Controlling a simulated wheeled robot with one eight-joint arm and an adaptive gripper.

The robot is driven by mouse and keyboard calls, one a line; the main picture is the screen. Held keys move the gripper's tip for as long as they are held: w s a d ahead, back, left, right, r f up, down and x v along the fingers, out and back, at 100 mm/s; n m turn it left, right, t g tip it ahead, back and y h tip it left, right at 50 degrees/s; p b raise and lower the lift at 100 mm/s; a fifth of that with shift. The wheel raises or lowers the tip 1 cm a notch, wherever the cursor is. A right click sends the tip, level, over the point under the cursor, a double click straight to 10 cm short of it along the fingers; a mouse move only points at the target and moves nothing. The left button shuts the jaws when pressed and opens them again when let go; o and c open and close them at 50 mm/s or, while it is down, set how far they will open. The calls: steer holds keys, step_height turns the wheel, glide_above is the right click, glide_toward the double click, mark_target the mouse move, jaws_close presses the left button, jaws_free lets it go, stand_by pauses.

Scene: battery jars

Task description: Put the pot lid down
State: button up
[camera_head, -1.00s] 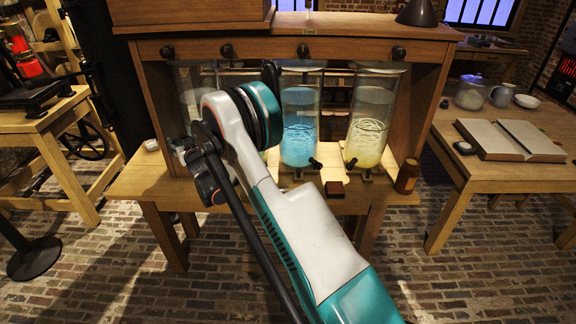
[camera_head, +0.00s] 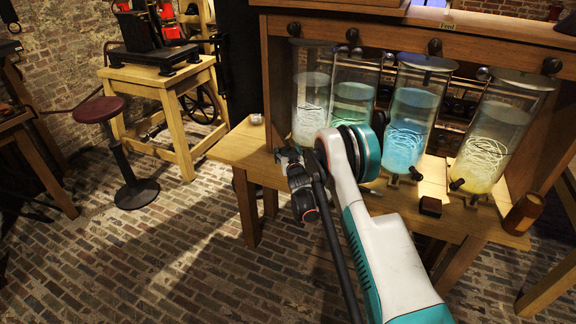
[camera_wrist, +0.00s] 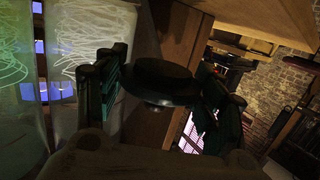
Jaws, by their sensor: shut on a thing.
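A dark round lid (camera_wrist: 158,80) with a shiny rounded part on its underside sits between the two dark fingers of my gripper (camera_wrist: 160,98) in the wrist view. My gripper is shut on it. In the head view my gripper (camera_head: 301,190) is at the front left of the wooden bench, in front of the leftmost jar. I cannot make out the lid in the head view.
Several glass jars stand in a row on the wooden bench (camera_head: 238,150), including a blue one (camera_head: 408,125) and a yellow one (camera_head: 488,140). A red-topped stool (camera_head: 98,109) stands left.

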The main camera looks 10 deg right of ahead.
steer(key=shift+f+b, duration=0.8)
steer(key=shift+f, duration=1.55)
steer(key=shift+f, duration=0.55)
steer(key=o, duration=1.1)
steer(key=shift+c, duration=0.2)
